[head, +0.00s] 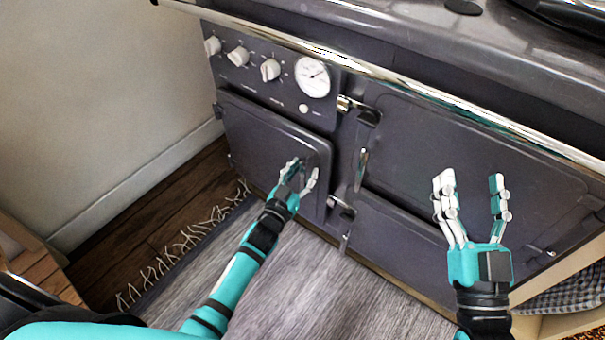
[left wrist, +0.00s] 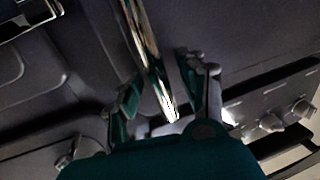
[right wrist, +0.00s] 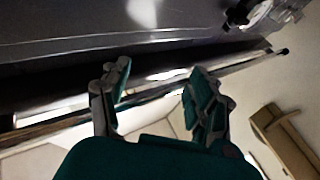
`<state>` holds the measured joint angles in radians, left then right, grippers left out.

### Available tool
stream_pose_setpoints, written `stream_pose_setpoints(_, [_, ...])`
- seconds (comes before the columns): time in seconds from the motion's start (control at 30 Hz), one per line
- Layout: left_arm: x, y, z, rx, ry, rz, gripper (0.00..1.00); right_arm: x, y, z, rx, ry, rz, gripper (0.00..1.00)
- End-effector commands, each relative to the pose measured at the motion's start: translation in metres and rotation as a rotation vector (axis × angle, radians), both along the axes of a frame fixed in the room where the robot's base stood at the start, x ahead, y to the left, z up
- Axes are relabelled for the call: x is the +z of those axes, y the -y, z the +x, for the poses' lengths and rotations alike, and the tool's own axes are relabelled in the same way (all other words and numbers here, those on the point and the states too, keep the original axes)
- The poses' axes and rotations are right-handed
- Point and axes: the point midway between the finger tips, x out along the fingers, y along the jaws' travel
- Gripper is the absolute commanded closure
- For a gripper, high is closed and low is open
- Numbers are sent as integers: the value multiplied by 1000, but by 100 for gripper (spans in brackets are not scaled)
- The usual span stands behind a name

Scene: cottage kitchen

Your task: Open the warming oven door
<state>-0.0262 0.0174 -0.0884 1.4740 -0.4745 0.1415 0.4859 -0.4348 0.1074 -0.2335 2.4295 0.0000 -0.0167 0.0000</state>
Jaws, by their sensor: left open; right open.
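The dark grey range cooker has a left door (head: 262,135) below its knobs, a large right door (head: 450,130) and a lower door (head: 395,240). No label shows which one is the warming oven. Metal latches (head: 361,168) sit between the left and right doors. My left gripper (head: 300,172) is open and empty in front of the lower right part of the left door; contact cannot be told. In the left wrist view, a chrome bar (left wrist: 145,45) appears between its fingers. My right gripper (head: 470,188) is open and empty in front of the large right door.
A chrome rail (head: 425,90) runs along the cooker's top front edge. Knobs (head: 238,56) and a round gauge (head: 312,77) sit above the left door. A grey fringed rug (head: 300,285) covers the floor in front. A checked cloth (head: 575,289) lies at the right.

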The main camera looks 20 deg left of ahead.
Motion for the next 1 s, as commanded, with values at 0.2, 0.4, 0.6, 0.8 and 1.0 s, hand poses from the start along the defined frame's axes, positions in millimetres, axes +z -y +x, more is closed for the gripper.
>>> stream_pose_setpoints(0.2, [0,0,0,0,-1,0,59,1,0,0,0,4,1,38])
stream_pose_setpoints(0.4, [0,0,0,0,-1,0,81,1,0,0,0,3,1,38])
stream_pose_setpoints(0.6, [0,0,0,0,-1,0,100,1,0,0,0,3,1,38])
stream_pose_setpoints(0.8, [0,0,0,-1,-1,0,100,0,0,0,0,2,1,38])
stream_pose_setpoints(1.0, [-1,1,0,-1,-1,-1,100,0,0,0,0,2,1,38])
